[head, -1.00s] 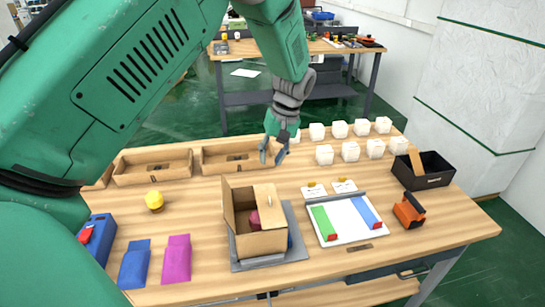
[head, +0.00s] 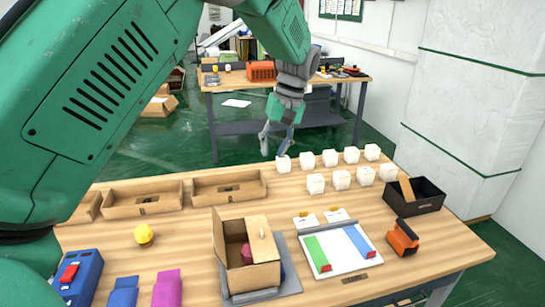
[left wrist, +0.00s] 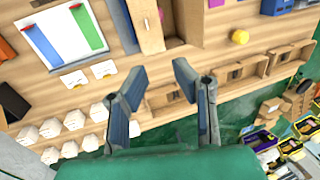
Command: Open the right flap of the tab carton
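The tab carton (head: 262,277) is a brown cardboard box on a grey base plate (head: 291,282), near the front middle of the table. Its left flap (head: 218,238) stands up. Its right flap (head: 263,240) lies over the right part of the top and bears a small pale tab. A pink-red item (head: 246,252) shows inside the opening. My left gripper (head: 275,148) is open and empty, raised above the table's back edge, well behind the carton. In the left wrist view the open fingers (left wrist: 160,72) point toward the carton (left wrist: 146,25), which is cut off at the top. My right gripper is not seen.
White cubes (head: 341,180) stand in rows at the back right. Wooden trays (head: 228,188) line the back left. A white board (head: 345,248) with green and blue strips lies right of the carton. A yellow knob-like item (head: 143,235), black bin (head: 425,198) and orange device (head: 402,238) stand around.

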